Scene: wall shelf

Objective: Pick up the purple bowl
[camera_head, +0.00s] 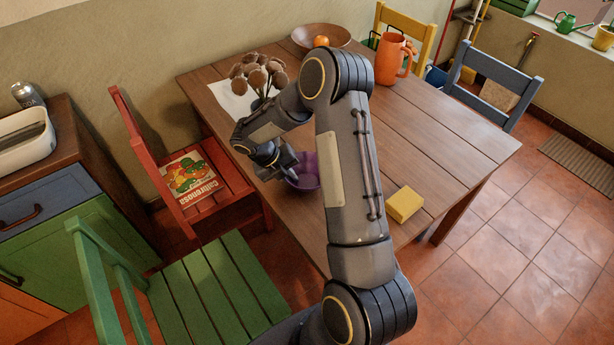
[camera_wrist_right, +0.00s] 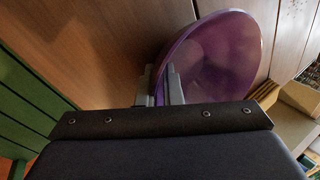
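The purple bowl (camera_head: 305,172) stands on the wooden table near its left edge, partly hidden by my right arm and gripper. My right gripper (camera_head: 286,166) is at the left side of the bowl's rim. In the right wrist view the bowl (camera_wrist_right: 222,62) shows its inside, and the gripper's fingers (camera_wrist_right: 160,86) are close together at its near rim. One finger overlaps the bowl and the other is just outside it. My left gripper is not in view.
The wooden table (camera_head: 440,135) also holds a yellow block (camera_head: 404,204), a vase of brown flowers (camera_head: 258,75), an orange mug (camera_head: 392,60) and a brown bowl (camera_head: 345,38). A red chair (camera_head: 215,200) and a green chair (camera_head: 215,290) stand close to the left.

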